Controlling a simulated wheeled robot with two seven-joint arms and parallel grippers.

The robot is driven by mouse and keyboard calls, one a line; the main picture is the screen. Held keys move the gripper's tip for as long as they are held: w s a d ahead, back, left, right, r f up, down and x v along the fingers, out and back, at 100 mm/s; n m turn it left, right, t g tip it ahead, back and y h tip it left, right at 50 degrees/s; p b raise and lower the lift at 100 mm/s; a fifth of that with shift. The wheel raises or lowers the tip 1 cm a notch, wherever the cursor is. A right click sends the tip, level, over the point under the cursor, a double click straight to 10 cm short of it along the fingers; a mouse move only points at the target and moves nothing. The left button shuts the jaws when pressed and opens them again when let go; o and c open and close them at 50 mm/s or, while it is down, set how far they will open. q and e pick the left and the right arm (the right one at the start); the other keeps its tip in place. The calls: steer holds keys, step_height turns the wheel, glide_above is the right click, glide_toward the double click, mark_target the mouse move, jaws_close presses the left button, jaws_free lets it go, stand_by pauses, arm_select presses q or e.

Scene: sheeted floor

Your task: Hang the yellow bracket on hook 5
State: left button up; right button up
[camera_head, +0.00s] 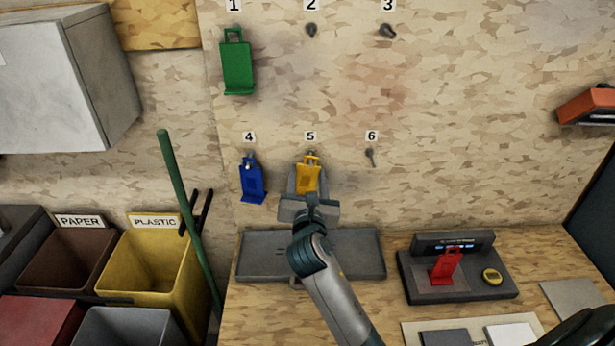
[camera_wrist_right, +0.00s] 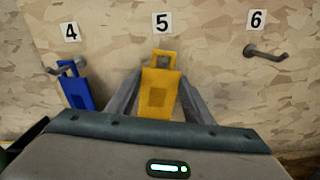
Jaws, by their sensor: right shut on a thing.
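The yellow bracket (camera_head: 307,174) is upright at the wall just under the number 5 label (camera_head: 310,136). My right gripper (camera_head: 306,182) is shut on it, with a finger on each side; the bracket also shows between the fingers in the right wrist view (camera_wrist_right: 158,92). The tip of hook 5 (camera_head: 311,153) shows at the bracket's top loop in the head view. My left gripper is not in view.
The blue bracket (camera_head: 252,180) hangs on hook 4, close on the left. Hook 6 (camera_head: 371,157) is bare on the right. A green bracket (camera_head: 237,66) hangs on hook 1. A grey tray (camera_head: 355,258) lies below; a red bracket (camera_head: 446,266) stands on a dark device (camera_head: 412,284).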

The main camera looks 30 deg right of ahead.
steer(key=o, duration=1.2)
steer(key=b+v, duration=0.3)
steer(key=v, duration=1.4)
steer(key=shift+s+a, duration=0.1)
steer(key=shift+s, duration=0.1)
